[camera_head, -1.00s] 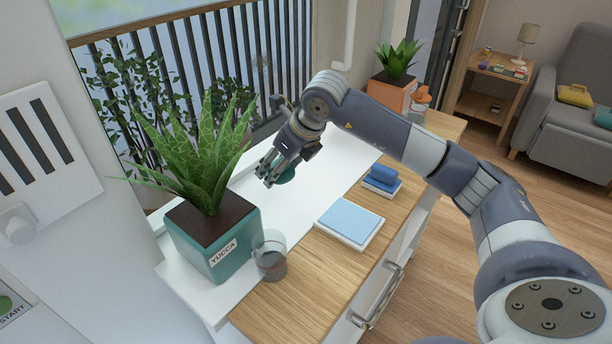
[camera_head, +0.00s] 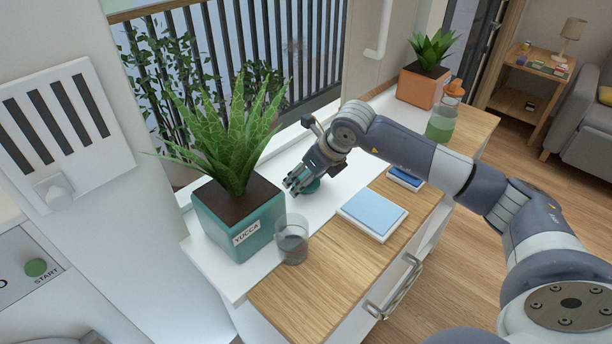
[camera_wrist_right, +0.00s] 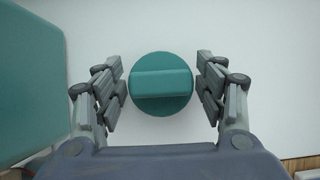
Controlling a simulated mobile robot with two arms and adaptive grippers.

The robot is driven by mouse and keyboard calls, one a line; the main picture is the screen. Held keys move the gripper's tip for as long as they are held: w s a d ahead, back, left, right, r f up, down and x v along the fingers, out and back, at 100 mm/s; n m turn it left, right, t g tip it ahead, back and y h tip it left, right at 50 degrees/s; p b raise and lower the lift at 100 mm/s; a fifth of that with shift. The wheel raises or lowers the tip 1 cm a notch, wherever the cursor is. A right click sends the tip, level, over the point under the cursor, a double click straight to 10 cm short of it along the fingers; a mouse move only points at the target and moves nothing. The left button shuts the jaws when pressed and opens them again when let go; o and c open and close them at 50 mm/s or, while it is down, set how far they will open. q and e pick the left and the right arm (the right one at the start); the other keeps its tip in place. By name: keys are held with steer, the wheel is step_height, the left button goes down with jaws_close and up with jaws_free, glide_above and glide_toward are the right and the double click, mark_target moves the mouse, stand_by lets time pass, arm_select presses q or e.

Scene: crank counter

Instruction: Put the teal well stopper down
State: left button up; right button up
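The teal well stopper (camera_head: 312,186) is a round disc with a raised bar across its top. It sits on the white strip of the counter, to the right of the yucca pot. In the right wrist view the stopper (camera_wrist_right: 161,84) lies between the fingers, with a thin white gap on each side. My right gripper (camera_head: 304,185) is low over the strip, its fingers open around the stopper; it also shows in the wrist view (camera_wrist_right: 162,88). In the head view the fingers partly hide the stopper. My left gripper is out of view.
A teal yucca pot (camera_head: 240,228) and a clear cup with dark contents (camera_head: 292,243) stand left of the gripper. A blue-topped pad (camera_head: 373,214) and a blue block (camera_head: 405,177) lie right. A green bottle (camera_head: 441,122) and an orange pot (camera_head: 421,88) stand farther back.

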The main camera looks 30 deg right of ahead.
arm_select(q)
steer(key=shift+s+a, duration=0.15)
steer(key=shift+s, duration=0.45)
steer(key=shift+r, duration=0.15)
arm_select(e)
steer(key=shift+r, duration=0.1)
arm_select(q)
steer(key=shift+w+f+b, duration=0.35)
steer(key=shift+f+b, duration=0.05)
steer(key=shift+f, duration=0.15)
arm_select(e)
steer(key=v, duration=1.2)
